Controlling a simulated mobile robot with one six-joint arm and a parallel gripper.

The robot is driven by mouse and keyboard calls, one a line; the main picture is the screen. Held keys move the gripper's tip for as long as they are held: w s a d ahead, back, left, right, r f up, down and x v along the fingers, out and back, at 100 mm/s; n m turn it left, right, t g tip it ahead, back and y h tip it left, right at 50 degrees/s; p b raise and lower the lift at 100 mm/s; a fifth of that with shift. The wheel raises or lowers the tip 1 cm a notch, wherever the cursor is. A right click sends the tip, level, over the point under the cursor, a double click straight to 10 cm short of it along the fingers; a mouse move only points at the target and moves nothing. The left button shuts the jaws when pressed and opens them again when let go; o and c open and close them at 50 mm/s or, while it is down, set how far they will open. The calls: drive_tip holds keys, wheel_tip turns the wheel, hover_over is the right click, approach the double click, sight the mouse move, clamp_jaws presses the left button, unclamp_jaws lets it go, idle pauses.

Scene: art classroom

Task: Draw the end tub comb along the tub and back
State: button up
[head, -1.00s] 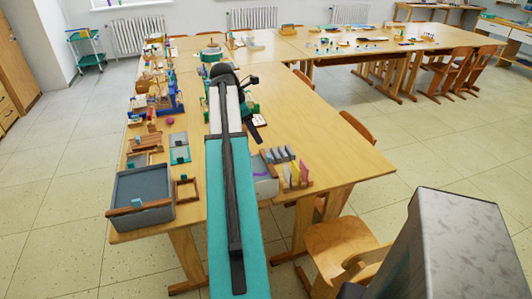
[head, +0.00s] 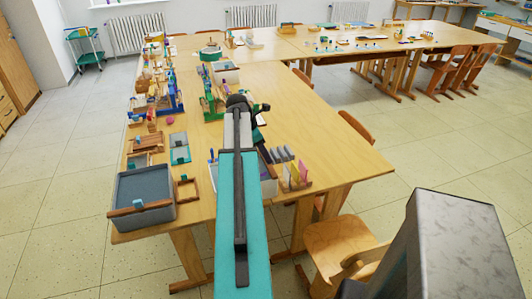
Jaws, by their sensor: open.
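A grey tub (head: 165,189) with a blue-grey inside stands at the near left end of the table. A wooden comb bar (head: 122,211) with a small teal grip (head: 138,204) lies across its near end. My gripper (head: 262,108) is over the middle of the table, well beyond the tub and to its right, apart from the comb. It is open, small and dark in this view, and I see nothing held in it. My teal arm hides part of a second pale tub (head: 268,187) near the table's front edge.
A wooden frame (head: 187,188) and teal-gripped boards (head: 180,148) lie close behind and right of the grey tub. A rack of upright cards (head: 296,177) stands at the front right. A chair (head: 335,245) stands right of the table. The table's right side (head: 335,150) is clear.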

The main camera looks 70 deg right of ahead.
drive_tip(key=shift+s+d+f, duration=0.15)
drive_tip(key=shift+s+f, duration=0.05)
drive_tip(key=shift+f, duration=0.35)
clamp_jaws()
drive_tip(key=shift+w+d+r, duration=0.1)
drive_tip(key=shift+d, duration=0.35)
drive_tip(key=shift+a, duration=0.45)
